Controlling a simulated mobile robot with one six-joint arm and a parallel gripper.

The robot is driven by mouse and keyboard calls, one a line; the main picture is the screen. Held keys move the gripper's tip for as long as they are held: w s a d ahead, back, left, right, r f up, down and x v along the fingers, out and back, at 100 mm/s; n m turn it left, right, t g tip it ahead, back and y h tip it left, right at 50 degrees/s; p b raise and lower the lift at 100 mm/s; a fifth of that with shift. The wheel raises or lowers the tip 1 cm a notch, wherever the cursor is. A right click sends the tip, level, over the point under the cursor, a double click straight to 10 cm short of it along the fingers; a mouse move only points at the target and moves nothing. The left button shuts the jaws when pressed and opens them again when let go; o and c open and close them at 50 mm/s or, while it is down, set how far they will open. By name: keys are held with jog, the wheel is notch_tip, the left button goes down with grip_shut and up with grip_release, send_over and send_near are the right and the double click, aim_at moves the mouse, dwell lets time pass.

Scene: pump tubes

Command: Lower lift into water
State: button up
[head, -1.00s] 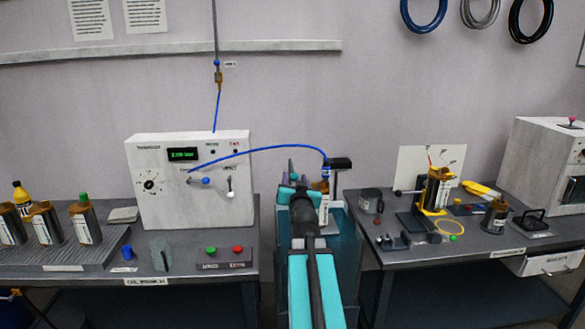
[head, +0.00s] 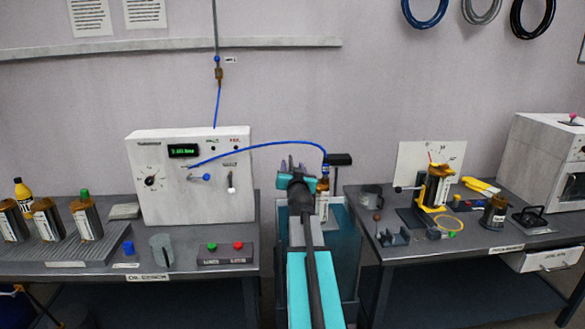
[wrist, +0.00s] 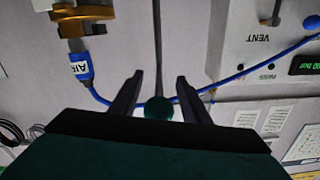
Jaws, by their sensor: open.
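The lift's black arm (head: 339,159) stands high at the centre in the head view. Below it hangs a brown unit (head: 323,185) with a white label, joined to a blue hose. My arm partly hides it. A teal tank (head: 345,245) lies underneath; no water surface can be made out. A control box (head: 226,254) with a green button (head: 212,246) and a red button (head: 238,245) sits on the left bench. My gripper (head: 291,163) is open and in front of the tank, apart from the box. In the wrist view my gripper (wrist: 160,88) shows spread fingers with nothing gripped.
A white panel (head: 190,178) with a display stands behind the control box. The blue hose (head: 260,146) arches from it to the unit. Several brown canisters (head: 88,218) stand at far left. A grey cup (head: 161,250) is left of the box. The right bench (head: 460,235) holds tools.

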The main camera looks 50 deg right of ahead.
jog(key=shift+d, duration=0.15)
grip_shut()
jog(key=shift+f, duration=0.2)
notch_tip(320, 180, down, 18)
jog(key=b, duration=1.8)
jog(key=shift+r+b, duration=0.2)
jog(key=shift+b, duration=0.2)
grip_release()
jog(key=shift+r, duration=0.1)
